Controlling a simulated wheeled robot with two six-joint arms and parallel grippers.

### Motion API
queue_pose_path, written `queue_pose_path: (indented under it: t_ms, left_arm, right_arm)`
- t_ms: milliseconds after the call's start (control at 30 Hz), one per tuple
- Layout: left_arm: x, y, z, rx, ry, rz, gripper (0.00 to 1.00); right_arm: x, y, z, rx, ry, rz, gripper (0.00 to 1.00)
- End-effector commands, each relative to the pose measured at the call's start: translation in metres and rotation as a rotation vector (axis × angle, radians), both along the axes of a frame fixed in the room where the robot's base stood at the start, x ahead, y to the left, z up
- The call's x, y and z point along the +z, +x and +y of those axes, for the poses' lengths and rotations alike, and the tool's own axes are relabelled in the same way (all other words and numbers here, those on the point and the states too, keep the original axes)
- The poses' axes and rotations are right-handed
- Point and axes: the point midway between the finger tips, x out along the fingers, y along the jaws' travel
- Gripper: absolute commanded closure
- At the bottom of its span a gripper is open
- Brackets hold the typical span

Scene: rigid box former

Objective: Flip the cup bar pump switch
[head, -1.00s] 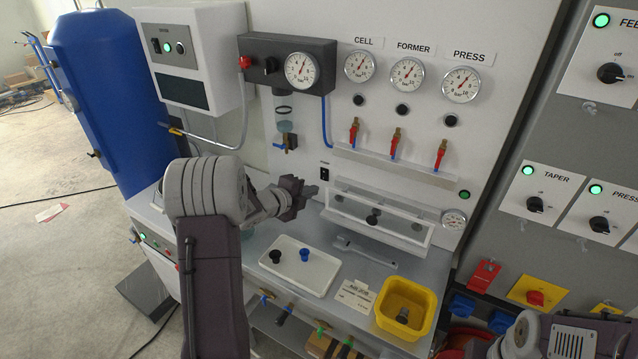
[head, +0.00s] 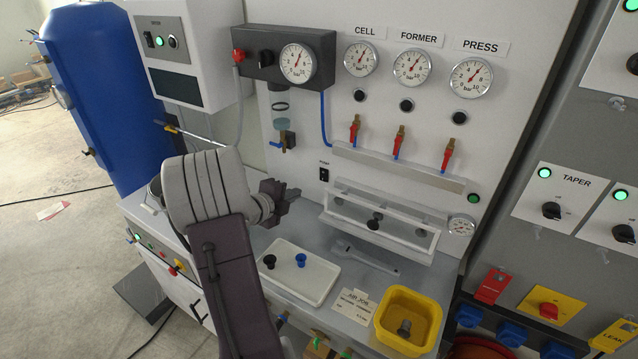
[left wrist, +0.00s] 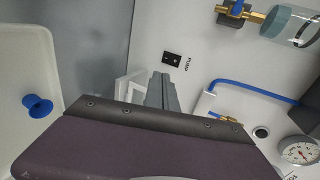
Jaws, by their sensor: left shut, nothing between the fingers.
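The pump switch (head: 323,174) is a small black rocker plate under a tiny label on the white panel, left of the clear-fronted box. It also shows in the left wrist view (left wrist: 172,58), beside the word PUMP. My left gripper (head: 293,193) is shut and empty, in front of the panel. In the head view its tips appear left of and slightly below the switch. In the left wrist view the closed fingers (left wrist: 162,90) point toward the panel just below the switch, apart from it in the picture. My right gripper is not in view.
A clear-fronted box (head: 380,222) juts from the panel right of the switch. A white tray (head: 322,290) with a black and a blue cup stands below, beside a yellow bin (head: 436,312). A filter bowl (head: 283,125) with a brass valve hangs above the switch.

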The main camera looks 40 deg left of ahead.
Motion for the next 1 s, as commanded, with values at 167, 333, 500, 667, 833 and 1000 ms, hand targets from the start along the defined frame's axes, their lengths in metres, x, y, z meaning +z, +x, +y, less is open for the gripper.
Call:
queue_pose_path:
  t_ms: [167, 333, 500, 667, 833, 1000]
  left_arm:
    - [-0.011, 0.022, 0.001, -0.005, -0.001, 0.003, 1.00]
    - [-0.025, 0.057, 0.005, -0.005, -0.001, 0.002, 1.00]
    - [-0.040, 0.090, 0.008, -0.004, -0.001, 0.002, 1.00]
    - [-0.042, 0.115, 0.011, -0.003, 0.000, 0.001, 1.00]
    - [-0.044, 0.128, 0.013, -0.001, -0.001, 0.001, 1.00]
    - [-0.045, 0.130, 0.014, -0.001, 0.000, 0.000, 1.00]
  right_arm:
    - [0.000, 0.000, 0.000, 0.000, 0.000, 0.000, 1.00]
    - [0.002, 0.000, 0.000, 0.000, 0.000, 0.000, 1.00]
    - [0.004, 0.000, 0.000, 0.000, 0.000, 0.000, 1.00]
    - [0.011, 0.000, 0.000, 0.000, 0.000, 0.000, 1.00]
    - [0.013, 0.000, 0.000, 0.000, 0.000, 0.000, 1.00]
    - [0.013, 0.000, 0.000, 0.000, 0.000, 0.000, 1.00]
